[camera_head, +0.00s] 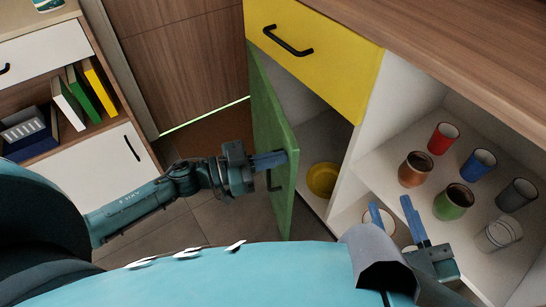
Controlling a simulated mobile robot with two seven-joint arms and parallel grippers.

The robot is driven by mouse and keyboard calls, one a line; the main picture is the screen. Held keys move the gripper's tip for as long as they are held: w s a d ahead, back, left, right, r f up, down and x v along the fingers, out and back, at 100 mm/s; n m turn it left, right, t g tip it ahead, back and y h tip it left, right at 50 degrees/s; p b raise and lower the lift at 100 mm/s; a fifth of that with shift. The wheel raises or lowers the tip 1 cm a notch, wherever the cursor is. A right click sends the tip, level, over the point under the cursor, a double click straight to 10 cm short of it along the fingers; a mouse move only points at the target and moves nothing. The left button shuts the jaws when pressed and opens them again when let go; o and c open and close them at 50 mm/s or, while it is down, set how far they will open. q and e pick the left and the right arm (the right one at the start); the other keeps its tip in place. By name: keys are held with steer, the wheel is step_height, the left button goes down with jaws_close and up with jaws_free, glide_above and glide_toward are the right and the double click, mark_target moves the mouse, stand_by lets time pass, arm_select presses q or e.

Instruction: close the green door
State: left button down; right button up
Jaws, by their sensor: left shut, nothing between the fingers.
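The green door (285,209) of the low cabinet stands open, swung out from the cabinet's left side below the yellow drawer (340,75). Its dark handle (274,183) shows on the face towards the left. My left gripper (282,158) is shut and empty, with its blue fingertips at that left face just above the handle. I cannot tell whether they touch the door. My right gripper (394,209) is open and empty at the lower right, in front of the open shelves. The fingers stand apart.
Behind the door a yellow bowl (322,180) sits inside the cabinet. Several cups, including a red cup (443,138) and a green cup (454,201), stand on the shelf (400,143) near my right gripper. A bookshelf (88,151) is at the left, with bare floor (222,218) between.

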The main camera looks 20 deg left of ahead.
arm_select(q)
steer(key=w+d+n+t+y+p, duration=0.2)
steer(key=w+d+t, duration=0.1)
steer(key=w+d, duration=0.6)
steer(key=d, duration=0.3)
steer(key=shift+w+r+n+t+y+p, duration=0.2)
steer(key=shift+r+n+t+y+p, duration=0.1)
steer(key=shift+n, duration=0.1)
arm_select(e)
steer(key=shift+d+m+g+h, duration=0.35)
steer(key=shift+g+h, duration=0.15)
steer(key=shift+h, duration=0.3)
arm_select(q)
steer(key=shift+s+f, duration=0.1)
arm_select(e)
steer(key=shift+s+r, duration=0.1)
steer(key=shift+s, duration=0.05)
